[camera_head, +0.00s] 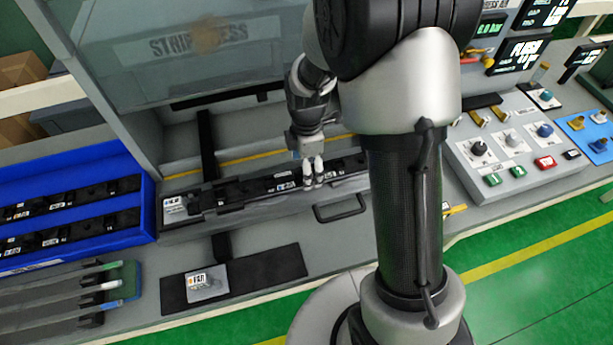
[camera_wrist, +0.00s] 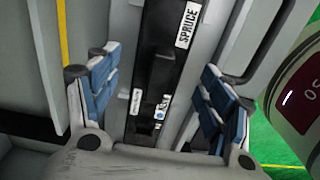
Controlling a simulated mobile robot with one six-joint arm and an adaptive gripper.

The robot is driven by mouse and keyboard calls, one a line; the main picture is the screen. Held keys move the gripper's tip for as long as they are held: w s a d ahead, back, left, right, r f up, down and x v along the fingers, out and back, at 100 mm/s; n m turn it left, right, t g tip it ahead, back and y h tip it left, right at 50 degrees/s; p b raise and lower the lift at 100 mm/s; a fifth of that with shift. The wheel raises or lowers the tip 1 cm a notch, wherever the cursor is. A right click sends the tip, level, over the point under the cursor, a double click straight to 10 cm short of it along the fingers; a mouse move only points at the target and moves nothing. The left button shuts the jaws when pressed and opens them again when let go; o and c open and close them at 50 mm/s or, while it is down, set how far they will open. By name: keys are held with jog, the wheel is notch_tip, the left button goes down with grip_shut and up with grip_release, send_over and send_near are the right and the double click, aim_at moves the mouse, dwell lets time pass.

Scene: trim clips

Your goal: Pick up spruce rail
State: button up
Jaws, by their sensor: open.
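The spruce rail is a long black bar (camera_wrist: 163,60) with a white label reading SPRUCE in the wrist view. It runs up the middle of that view, between my gripper's fingers. In the head view the black rail (camera_head: 240,190) lies in the grey press bed below the strip press window. My gripper (camera_wrist: 158,100) is open, with one blue-padded finger on each side of the rail and a visible gap to it. In the head view my gripper (camera_head: 313,184) points down at the rail. My arm hides part of the rail's right end.
A black handle (camera_head: 341,210) sticks out in front of the press bed. A blue tray (camera_head: 148,205) with black parts stands at left, and a rack of strips (camera_head: 100,290) at front left. A black mat (camera_head: 270,265) bears a small labelled block (camera_head: 205,284). A control panel (camera_head: 520,150) is at right.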

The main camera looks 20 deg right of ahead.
jog(key=shift+f, duration=0.8)
jog(key=shift+c, duration=0.3)
jog(key=c, duration=1.3)
jog(key=shift+r, duration=0.15)
